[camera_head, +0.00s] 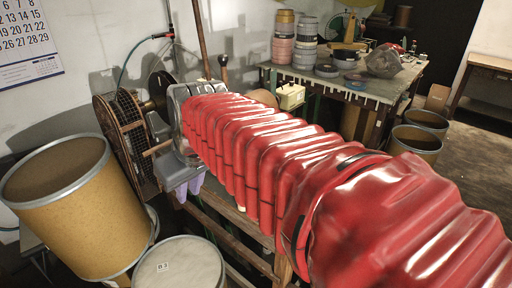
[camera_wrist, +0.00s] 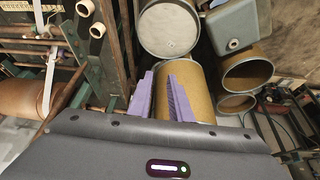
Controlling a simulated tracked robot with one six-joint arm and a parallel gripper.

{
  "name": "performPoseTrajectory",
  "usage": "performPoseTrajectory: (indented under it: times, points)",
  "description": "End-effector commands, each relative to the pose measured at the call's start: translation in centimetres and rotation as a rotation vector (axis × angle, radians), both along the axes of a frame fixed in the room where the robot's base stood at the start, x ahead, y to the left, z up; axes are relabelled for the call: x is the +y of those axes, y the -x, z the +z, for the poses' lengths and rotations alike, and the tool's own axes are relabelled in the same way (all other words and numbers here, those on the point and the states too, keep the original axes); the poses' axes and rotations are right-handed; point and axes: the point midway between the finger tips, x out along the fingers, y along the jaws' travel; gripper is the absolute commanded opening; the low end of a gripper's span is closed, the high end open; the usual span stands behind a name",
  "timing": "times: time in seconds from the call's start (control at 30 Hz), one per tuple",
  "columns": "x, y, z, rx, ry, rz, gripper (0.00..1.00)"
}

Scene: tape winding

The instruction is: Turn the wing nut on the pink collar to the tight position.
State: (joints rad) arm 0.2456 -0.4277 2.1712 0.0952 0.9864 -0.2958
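My arm covers much of the middle and right of the head view.
A tan drum (camera_head: 60,205) and a lidded drum (camera_head: 180,265) stand at the left front. A workbench (camera_head: 335,88) holds stacked tape rolls (camera_head: 305,42). In the wrist view, a green frame (camera_wrist: 105,55) and white spools (camera_wrist: 97,30) are at the left.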

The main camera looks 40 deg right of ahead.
Motion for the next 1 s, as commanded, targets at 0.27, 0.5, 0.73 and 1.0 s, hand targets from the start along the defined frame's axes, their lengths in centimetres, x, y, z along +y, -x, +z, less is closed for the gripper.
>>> performPoseTrajectory:
  times: [0.27,0.5,0.73,1.0]
  points:
    - [-7.2,-5.1,1.5,0.032,-0.002,0.002,0.18]
    - [-14.4,-8.5,1.7,0.048,-0.008,0.016,0.18]
    - [-22.4,-10.5,1.0,0.052,-0.015,0.032,0.18]
    - [-32.3,-10.9,-1.0,0.044,-0.024,0.054,0.18]
